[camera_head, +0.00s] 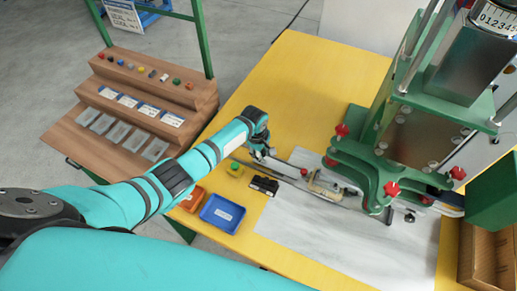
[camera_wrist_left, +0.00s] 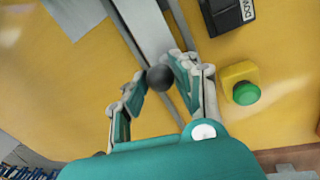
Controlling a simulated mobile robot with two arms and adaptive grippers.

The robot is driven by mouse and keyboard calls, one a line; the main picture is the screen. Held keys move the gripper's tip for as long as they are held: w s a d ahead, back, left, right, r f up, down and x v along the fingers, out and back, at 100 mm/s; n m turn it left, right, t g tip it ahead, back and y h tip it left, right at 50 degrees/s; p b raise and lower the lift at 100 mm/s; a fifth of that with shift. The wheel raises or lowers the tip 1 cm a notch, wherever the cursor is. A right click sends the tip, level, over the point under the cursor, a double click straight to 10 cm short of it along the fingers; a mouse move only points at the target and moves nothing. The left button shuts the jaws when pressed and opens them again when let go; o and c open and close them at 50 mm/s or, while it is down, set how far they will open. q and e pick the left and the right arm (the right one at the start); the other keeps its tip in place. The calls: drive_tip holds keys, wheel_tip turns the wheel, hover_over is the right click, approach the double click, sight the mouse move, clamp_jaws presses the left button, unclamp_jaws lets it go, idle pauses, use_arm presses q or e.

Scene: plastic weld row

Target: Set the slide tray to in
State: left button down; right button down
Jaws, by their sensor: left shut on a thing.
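The slide tray (camera_head: 325,186) is a light metal piece on rails that run from under the green press toward the left. Its metal strip also shows in the left wrist view (camera_wrist_left: 148,28), ending at a dark round knob (camera_wrist_left: 160,78). My left gripper (camera_head: 268,154) is at the tray's left end. In the left wrist view its fingers (camera_wrist_left: 158,84) are shut on the knob, one on each side. The tray's right part is partly hidden by the press frame. My right gripper is not in view.
The green press (camera_head: 390,165) stands on the yellow table (camera_head: 315,75). Near my left gripper are a black labelled box (camera_head: 264,185) and a green button on a yellow box (camera_head: 234,169). A blue bin (camera_head: 222,214) and an orange bin (camera_head: 193,200) sit at the table's left edge.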

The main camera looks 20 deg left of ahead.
use_arm(q)
drive_tip(key=c, duration=1)
unclamp_jaws()
wheel_tip(320, 180, up, 12)
drive_tip(key=s, duration=0.2)
drive_tip(key=shift+s+a, duration=0.15)
drive_tip(key=shift+a, duration=0.2)
drive_tip(key=shift+f, duration=0.1)
